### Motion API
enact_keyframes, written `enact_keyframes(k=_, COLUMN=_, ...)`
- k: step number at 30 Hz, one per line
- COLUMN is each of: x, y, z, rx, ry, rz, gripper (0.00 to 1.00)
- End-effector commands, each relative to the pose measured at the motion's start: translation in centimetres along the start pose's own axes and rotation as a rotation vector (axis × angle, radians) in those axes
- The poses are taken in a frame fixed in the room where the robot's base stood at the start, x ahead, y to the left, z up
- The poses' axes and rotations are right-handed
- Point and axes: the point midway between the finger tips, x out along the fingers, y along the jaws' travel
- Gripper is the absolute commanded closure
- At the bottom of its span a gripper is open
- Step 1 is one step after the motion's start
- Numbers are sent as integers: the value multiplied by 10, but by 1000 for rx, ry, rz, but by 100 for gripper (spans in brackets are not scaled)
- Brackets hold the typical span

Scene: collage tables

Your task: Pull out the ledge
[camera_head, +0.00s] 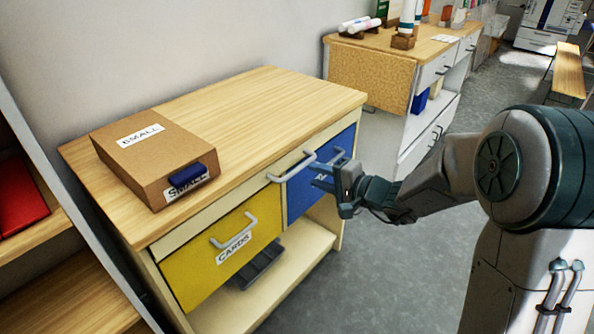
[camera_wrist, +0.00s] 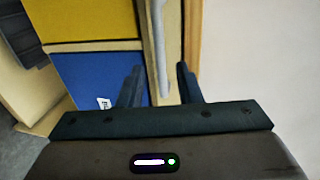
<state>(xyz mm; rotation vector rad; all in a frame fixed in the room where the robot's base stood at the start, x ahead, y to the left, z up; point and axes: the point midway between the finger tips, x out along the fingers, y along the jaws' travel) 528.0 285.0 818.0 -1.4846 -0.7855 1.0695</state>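The ledge (camera_head: 215,212) is a pale strip under the wooden tabletop, above the drawers, and looks pushed in. Its light grey bar handle (camera_head: 291,167) is on its front. My gripper (camera_head: 333,172) is in front of the blue drawer (camera_head: 304,190), by the right end of this handle. In the wrist view my gripper (camera_wrist: 159,75) is open, its two dark fingers apart. The handle (camera_wrist: 159,40) runs between the fingers, with gaps visible on both sides. How deep the handle sits between them is hard to tell.
A yellow drawer (camera_head: 225,255) labelled CARDS has its own handle. A cardboard box (camera_head: 155,155) marked SMALL stands on the tabletop (camera_head: 265,105). A dark tray (camera_head: 260,264) lies on the lower shelf. Another desk (camera_head: 370,75) stands behind. Grey floor (camera_head: 385,270) is clear in front.

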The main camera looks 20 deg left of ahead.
Motion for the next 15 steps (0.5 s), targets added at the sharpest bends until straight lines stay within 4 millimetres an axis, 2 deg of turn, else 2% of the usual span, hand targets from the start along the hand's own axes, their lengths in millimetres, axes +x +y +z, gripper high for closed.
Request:
enact_keyframes(k=1, x=12, y=1, z=1, rx=0, ry=-5, rz=0, gripper=68)
enact_keyframes(k=6, x=45, y=1, z=1, rx=0, ry=-3, rz=0, gripper=68)
enact_keyframes(k=10, x=62, y=0, z=0, rx=-1, ry=-2, rz=1, gripper=68)
enact_keyframes(k=15, x=72, y=0, z=0, rx=-1, ry=-1, rz=0, gripper=68)
